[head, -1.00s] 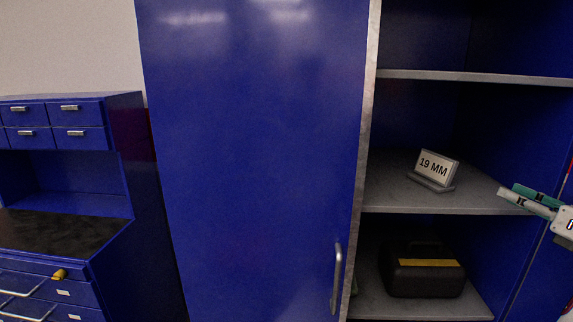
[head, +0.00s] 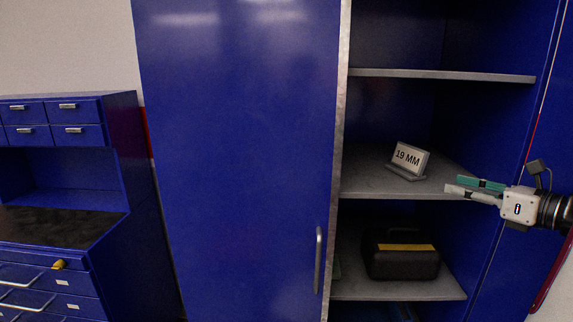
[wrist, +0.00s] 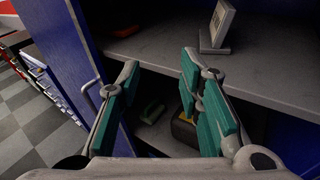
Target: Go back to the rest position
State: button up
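My gripper (head: 474,188) is at the right of the head view, at the right side of the open cabinet, near the height of its middle shelf. In the wrist view my gripper (wrist: 160,85) has its two green-padded fingers spread apart with nothing between them. A "19 MM" sign (head: 408,158) stands on the middle shelf (head: 360,184), apart from the fingers and to their left in the head view. The sign (wrist: 219,22) also shows beyond the fingers in the wrist view.
A blue cabinet door (head: 235,150) with a handle (head: 319,260) stands at the left of the shelves. A black case with a yellow stripe (head: 402,262) sits on the lower shelf. A blue workbench (head: 62,225) stands at the far left. The wrist view shows checkered floor (wrist: 40,125).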

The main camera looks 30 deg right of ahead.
jog(key=w+a+f+n+g+y, duration=0.1)
jog(key=w+a+n+g+y, duration=0.25)
jog(key=a+n, duration=0.65)
jog(key=w+a+n+g+y, duration=0.2)
jog(key=a+n+g, duration=0.25)
jog(key=a, duration=1.15)
jog(key=s+a+n+g+h, duration=0.3)
jog(key=s+a+n+h, duration=0.4)
jog(key=n, duration=1.4)
jog(key=s+a, duration=0.4)
jog(key=a, duration=0.2)
jog(key=shift+s+f, duration=0.15)
jog(key=shift+f, duration=0.15)
jog(key=shift+n, duration=0.25)
